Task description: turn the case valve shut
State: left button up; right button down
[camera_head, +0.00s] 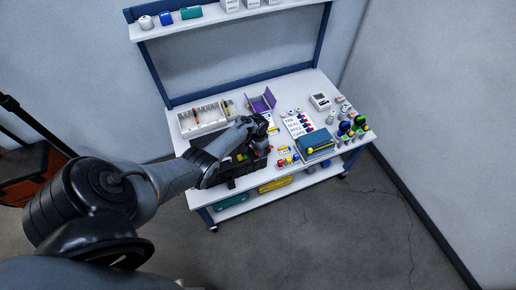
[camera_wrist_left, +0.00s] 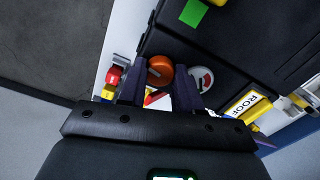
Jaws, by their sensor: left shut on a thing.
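The black case (camera_head: 228,183) lies at the table's front left, partly covered by my left arm. In the left wrist view, the case (camera_wrist_left: 232,55) has an orange round valve knob (camera_wrist_left: 160,68) near its edge. My left gripper (camera_wrist_left: 158,82) has its two dark fingers on either side of this knob and is shut on it. In the head view, my left gripper (camera_head: 262,147) points down over the right part of the case, and the knob is hidden there. A round white dial with a red mark (camera_wrist_left: 202,79) sits just right of the fingers. My right gripper is not in view.
A white rack of compartments (camera_head: 202,118) and a purple holder (camera_head: 262,103) stand behind the case. A blue box (camera_head: 315,142), a label sheet (camera_head: 297,124) and several small coloured parts fill the table's right side. A shelf (camera_head: 215,17) runs above.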

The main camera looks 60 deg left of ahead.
pick_arm(q)
jog(key=m, duration=0.3)
jog(key=shift+m, duration=2.3)
jog(key=o, duration=1)
jog(key=shift+o, duration=0.2)
